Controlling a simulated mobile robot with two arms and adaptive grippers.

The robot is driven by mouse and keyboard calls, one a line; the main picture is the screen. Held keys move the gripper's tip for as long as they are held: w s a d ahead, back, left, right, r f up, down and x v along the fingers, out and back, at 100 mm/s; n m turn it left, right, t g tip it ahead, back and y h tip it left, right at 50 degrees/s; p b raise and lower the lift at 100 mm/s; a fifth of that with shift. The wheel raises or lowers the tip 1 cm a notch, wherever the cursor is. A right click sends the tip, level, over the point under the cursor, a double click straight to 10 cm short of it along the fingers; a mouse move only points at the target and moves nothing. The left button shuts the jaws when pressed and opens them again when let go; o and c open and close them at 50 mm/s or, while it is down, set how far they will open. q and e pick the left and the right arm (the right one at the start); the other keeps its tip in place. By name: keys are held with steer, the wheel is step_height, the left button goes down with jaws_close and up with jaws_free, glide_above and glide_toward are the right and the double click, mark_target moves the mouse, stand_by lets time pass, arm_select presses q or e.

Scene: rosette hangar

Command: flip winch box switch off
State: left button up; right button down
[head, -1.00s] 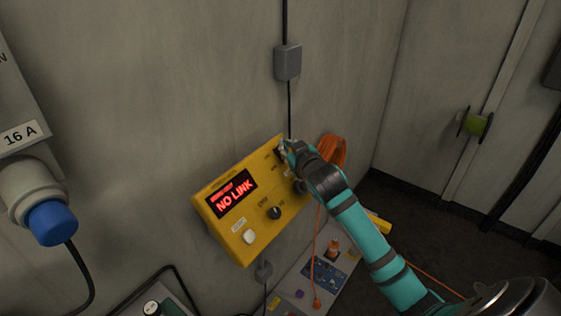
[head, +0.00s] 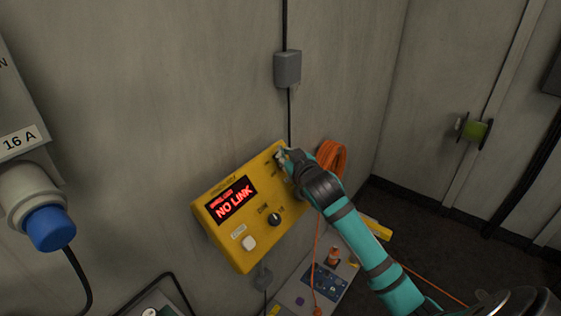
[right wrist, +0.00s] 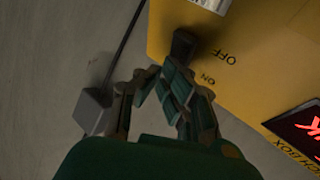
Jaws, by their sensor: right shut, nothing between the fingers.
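The yellow winch box (head: 250,243) is on the wall, with a red display (head: 232,200) reading NO LINK. In the right wrist view, its dark switch (right wrist: 183,42) stands beside the upside-down OFF and ON labels on the yellow face (right wrist: 255,75). My right gripper (head: 283,156) is at the box's upper right corner and hides the switch in the head view. In the right wrist view, the right gripper (right wrist: 162,72) is shut and empty, its fingertips close to the switch's ON-side end. I cannot tell if they touch. My left gripper is not in view.
A black knob (head: 274,220) and a pale button (head: 249,243) are on the box. A grey cable box (head: 288,68) is above it, and an orange cable coil (head: 332,157) hangs to the right. A blue plug (head: 50,228) is at far left.

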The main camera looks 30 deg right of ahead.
steer(key=shift+f, duration=0.1)
stand_by(0.6)
steer(key=shift+w+a+f, duration=0.15)
steer(key=shift+w+f, duration=0.05)
steer(key=shift+w+a+f, duration=0.1)
steer(key=shift+f, duration=0.25)
stand_by(0.8)
steer(key=shift+r+p, duration=0.5)
steer(key=shift+p, duration=0.25)
steer(key=shift+s+d, duration=0.2)
steer(key=shift+r, duration=0.1)
